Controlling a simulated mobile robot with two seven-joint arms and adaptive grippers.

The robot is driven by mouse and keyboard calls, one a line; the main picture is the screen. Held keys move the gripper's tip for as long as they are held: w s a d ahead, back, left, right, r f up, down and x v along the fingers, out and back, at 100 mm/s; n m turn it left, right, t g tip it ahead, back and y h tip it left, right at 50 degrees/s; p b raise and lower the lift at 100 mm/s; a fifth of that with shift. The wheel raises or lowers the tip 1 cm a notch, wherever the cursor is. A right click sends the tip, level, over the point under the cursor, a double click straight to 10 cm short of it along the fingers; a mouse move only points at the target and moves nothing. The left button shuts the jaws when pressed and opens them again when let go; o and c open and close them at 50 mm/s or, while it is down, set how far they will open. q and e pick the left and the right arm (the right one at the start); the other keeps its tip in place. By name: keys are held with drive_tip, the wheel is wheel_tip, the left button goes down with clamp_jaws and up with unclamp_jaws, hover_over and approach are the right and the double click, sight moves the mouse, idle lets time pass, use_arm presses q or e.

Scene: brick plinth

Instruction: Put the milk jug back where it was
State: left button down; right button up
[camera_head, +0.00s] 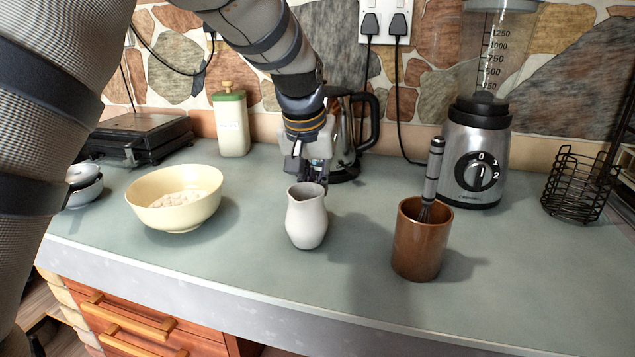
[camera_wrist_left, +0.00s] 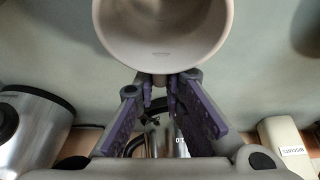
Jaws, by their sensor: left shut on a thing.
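The milk jug (camera_head: 306,218) is small, white and upright, in the middle of the head view near the front of the counter. I cannot tell whether its base touches the counter. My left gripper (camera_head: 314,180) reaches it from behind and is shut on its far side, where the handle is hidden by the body. In the left wrist view the jug's round open mouth (camera_wrist_left: 163,28) fills the top middle, and the fingertips of my left gripper (camera_wrist_left: 160,82) meet at its rim edge. The right gripper is not in view.
A cream bowl (camera_head: 174,199) stands left of the jug and a brown cup with a whisk (camera_head: 421,240) right of it. A kettle (camera_head: 345,140) stands behind my gripper, a blender (camera_head: 476,160) at back right. The counter (camera_head: 355,290) is bare in front.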

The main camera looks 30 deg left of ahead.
use_arm(q)
drive_tip(key=shift+s+r, duration=0.2)
drive_tip(key=shift+s, duration=0.3)
drive_tip(key=shift+w+f, duration=0.25)
drive_tip(key=c, duration=1.7)
unclamp_jaws()
drive_tip(key=shift+s, duration=0.1)
drive_tip(key=v, duration=1.2)
drive_tip(key=shift+r, duration=0.15)
